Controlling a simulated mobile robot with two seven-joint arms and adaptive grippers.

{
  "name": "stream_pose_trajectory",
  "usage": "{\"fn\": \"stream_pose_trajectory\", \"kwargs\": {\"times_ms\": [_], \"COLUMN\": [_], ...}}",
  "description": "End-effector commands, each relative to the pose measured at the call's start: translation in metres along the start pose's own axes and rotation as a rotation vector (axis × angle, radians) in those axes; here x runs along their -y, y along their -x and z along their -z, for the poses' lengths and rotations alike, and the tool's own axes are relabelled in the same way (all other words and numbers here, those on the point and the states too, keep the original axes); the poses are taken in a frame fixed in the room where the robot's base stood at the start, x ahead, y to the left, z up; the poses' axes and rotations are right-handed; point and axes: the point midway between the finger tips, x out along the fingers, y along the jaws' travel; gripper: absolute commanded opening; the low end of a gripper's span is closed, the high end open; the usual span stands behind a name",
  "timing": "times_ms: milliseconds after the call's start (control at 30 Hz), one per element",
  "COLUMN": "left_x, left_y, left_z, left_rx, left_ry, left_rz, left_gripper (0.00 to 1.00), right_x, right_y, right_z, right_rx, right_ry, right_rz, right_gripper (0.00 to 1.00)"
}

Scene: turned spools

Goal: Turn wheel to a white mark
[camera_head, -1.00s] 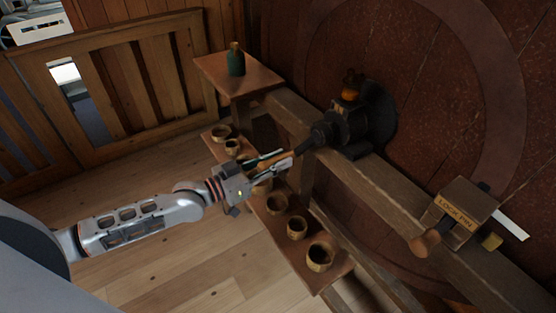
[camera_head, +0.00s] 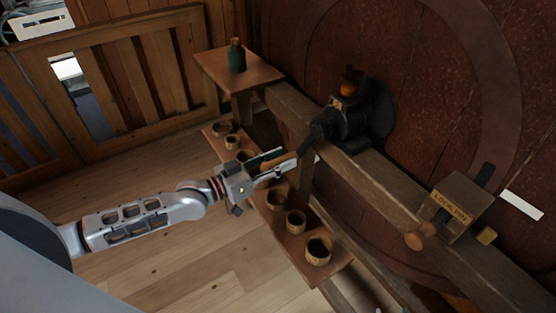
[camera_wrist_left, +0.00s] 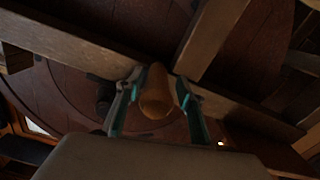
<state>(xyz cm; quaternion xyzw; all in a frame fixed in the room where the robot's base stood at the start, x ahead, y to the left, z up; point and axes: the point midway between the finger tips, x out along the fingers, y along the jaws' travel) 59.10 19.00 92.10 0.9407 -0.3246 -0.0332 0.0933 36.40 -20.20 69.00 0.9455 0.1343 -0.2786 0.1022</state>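The big red-brown wheel (camera_head: 430,110) stands behind a timber beam. A white mark (camera_head: 521,205) lies on its face at the right, just right of the lock pin box (camera_head: 460,203) and apart from it. A dark strip (camera_head: 485,174) shows at the box's upper edge. A black crank hub (camera_head: 345,122) sits on the beam. My left gripper (camera_head: 288,160) is at the crank's near end. In the left wrist view, its two fingers (camera_wrist_left: 157,88) are shut around the wooden crank handle (camera_wrist_left: 156,95). My right gripper is not in view.
A low shelf (camera_head: 333,273) with several small turned pots runs below the beam (camera_head: 385,190), under my left arm. A small table (camera_head: 262,77) holds a green bottle (camera_head: 236,57). A wooden fence (camera_head: 130,80) closes off the back left. The plank floor at lower left is clear.

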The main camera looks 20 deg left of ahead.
Motion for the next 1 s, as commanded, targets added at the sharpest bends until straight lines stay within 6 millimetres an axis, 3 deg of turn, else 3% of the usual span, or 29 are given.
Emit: {"fn": "stream_pose_trajectory", "kwargs": {"times_ms": [167,500,700,1000], "left_x": [0.001,0.000,0.000,-0.001], "left_y": [0.011,0.076,0.105,0.120], "left_z": [0.000,-0.003,-0.002,-0.001], "left_rx": [0.000,0.006,0.004,0.001], "left_ry": [0.000,0.001,0.001,0.000], "left_rz": [0.002,0.001,0.000,-0.001], "left_gripper": [0.38,0.38,0.38,0.38], "right_x": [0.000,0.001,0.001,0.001], "right_y": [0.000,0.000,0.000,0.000], "right_z": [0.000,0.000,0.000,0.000], "right_rx": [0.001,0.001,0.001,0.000], "right_ry": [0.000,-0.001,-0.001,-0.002], "right_rz": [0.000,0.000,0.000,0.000], "right_gripper": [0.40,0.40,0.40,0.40]}}
